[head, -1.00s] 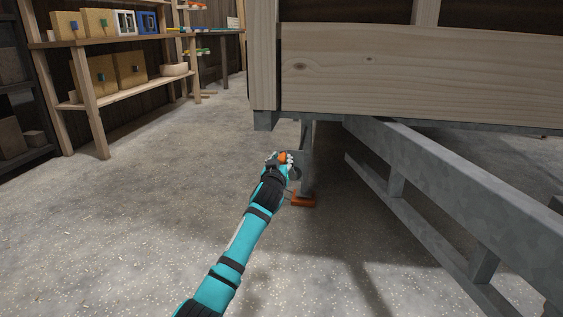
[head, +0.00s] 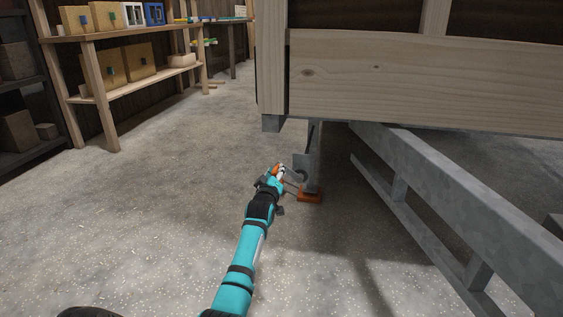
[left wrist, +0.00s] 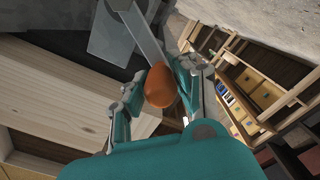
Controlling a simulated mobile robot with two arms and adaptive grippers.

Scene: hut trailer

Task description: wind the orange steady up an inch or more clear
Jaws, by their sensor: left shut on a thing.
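The steady is a grey metal leg (head: 313,170) under the near corner of the trailer, with an orange foot (head: 310,197) at its lower end. The foot is close to the floor; I cannot tell whether there is a gap. My left gripper (head: 277,172) is just left of the leg, shut on the orange crank knob. In the left wrist view the knob (left wrist: 160,86) sits between the two fingers, and a grey crank bar (left wrist: 147,38) runs up from it. The gripper hides part of the crank in the head view. My right gripper is not in view.
The wooden trailer body (head: 420,85) overhangs the steady. A grey metal drawbar frame (head: 400,155) slopes down to the right. Wooden shelves (head: 130,88) with boxes stand at the back left. The concrete floor (head: 160,215) left of my arm is clear.

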